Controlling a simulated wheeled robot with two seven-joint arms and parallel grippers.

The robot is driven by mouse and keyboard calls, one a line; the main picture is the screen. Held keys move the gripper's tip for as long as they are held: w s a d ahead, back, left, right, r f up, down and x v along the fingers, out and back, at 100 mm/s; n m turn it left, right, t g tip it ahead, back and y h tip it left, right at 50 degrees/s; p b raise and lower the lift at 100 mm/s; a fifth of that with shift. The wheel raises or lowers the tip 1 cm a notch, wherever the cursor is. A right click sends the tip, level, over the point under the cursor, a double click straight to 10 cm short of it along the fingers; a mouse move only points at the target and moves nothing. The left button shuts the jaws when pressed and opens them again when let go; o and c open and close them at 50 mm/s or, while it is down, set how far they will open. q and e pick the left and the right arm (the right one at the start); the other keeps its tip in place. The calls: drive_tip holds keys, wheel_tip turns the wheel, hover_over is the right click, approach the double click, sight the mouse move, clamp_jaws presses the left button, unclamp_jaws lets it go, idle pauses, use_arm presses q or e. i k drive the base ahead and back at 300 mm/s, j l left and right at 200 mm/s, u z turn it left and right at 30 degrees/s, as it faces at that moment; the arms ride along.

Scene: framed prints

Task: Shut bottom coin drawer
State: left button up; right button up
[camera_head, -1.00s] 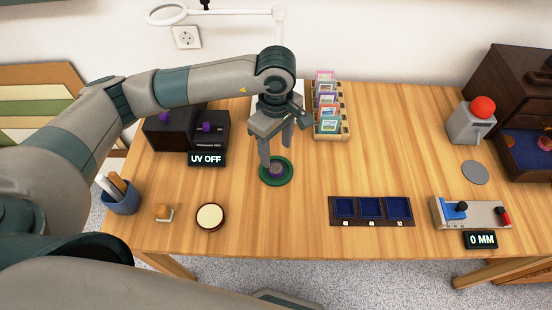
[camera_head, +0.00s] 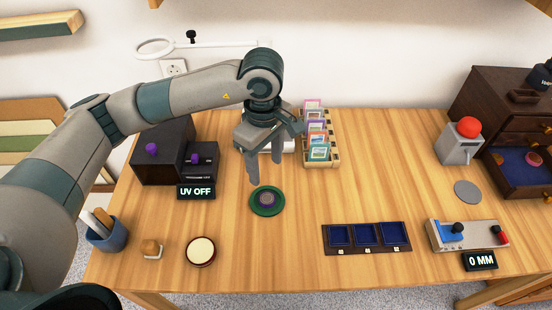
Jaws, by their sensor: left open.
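A dark wooden coin cabinet (camera_head: 489,93) stands at the right edge of the table. Its low drawer (camera_head: 513,167), lined in blue, is pulled out, and a reddish round piece (camera_head: 534,159) lies in it. The right part of the drawer is cut off by the picture edge. My right gripper is not in view.
A grey device with a red button (camera_head: 461,141) and a grey disc (camera_head: 467,192) stand left of the drawer. A slide gauge (camera_head: 469,236), a blue three-part tray (camera_head: 367,250) and a card rack (camera_head: 334,151) stand nearby.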

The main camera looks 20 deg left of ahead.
sight(515, 178)
drive_tip(key=z, duration=1.4)
drive_tip(key=k+l, duration=0.1)
drive_tip(key=k, duration=0.15)
